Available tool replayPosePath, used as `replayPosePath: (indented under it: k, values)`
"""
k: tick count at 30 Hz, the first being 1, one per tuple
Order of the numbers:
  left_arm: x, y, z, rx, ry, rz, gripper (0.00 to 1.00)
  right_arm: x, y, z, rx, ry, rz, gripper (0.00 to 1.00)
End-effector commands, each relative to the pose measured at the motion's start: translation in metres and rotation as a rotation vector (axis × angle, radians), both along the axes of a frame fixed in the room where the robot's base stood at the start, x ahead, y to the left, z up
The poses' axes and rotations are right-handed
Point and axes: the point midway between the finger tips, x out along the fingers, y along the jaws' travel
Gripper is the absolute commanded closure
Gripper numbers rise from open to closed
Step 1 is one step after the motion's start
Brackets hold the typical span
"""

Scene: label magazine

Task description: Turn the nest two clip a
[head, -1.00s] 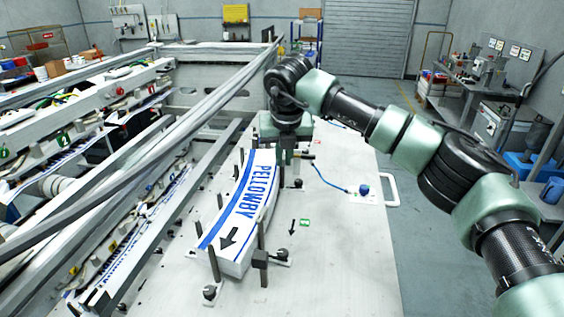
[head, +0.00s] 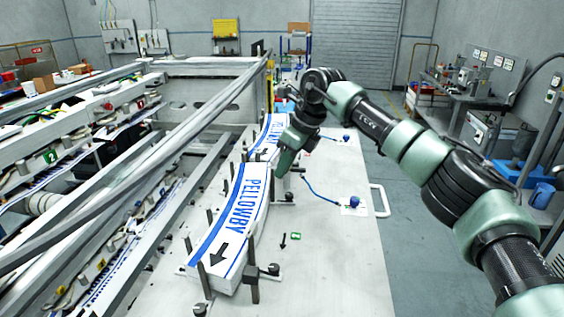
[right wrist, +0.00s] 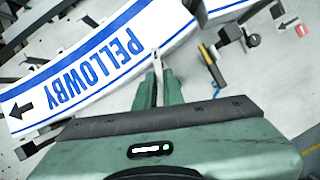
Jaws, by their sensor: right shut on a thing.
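A curved stack of white labels with blue PELLOWBY lettering (head: 238,215) lies between upright dark posts on the white table. The right wrist view shows the same stack (right wrist: 95,65). My right gripper (head: 280,172) is tilted down at the far right end of this stack. In the right wrist view its fingers (right wrist: 158,60) are close together beside the stack's edge, shut on a small part, apparently a clip, mostly hidden between the fingertips. A dark clip post (head: 252,282) with a knob (head: 273,269) stands at the stack's near end. My left gripper is out of view.
A second label stack (head: 270,130) lies behind my right gripper. A blue hose (head: 320,195) runs to a blue knob (head: 354,201) on the right. A long grey rail (head: 150,150) crosses the left side. A green marker (head: 295,236) sits on clear table.

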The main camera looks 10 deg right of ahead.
Motion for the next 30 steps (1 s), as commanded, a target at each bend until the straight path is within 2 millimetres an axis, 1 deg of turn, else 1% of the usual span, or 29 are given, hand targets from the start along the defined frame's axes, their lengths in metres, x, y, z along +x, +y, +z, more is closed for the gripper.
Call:
replayPosePath:
  k: [1, 3, 7, 12, 21, 30]
  values:
    - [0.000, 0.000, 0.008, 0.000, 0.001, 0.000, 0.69, 0.002, -0.001, 0.004, 0.001, 0.001, 0.040, 1.00]
    - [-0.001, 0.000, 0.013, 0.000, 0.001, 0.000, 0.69, 0.003, -0.001, 0.004, 0.001, 0.001, 0.106, 1.00]
    - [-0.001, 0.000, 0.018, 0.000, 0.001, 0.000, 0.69, 0.006, -0.003, 0.003, 0.001, 0.001, 0.222, 1.00]
    - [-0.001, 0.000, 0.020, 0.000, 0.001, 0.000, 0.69, 0.009, -0.005, 0.001, 0.000, 0.000, 0.334, 1.00]
    - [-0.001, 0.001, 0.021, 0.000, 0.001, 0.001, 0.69, 0.012, -0.006, 0.000, -0.001, 0.000, 0.449, 1.00]
    - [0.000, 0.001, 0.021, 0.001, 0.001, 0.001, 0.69, 0.013, -0.006, -0.001, -0.002, 0.000, 0.489, 1.00]
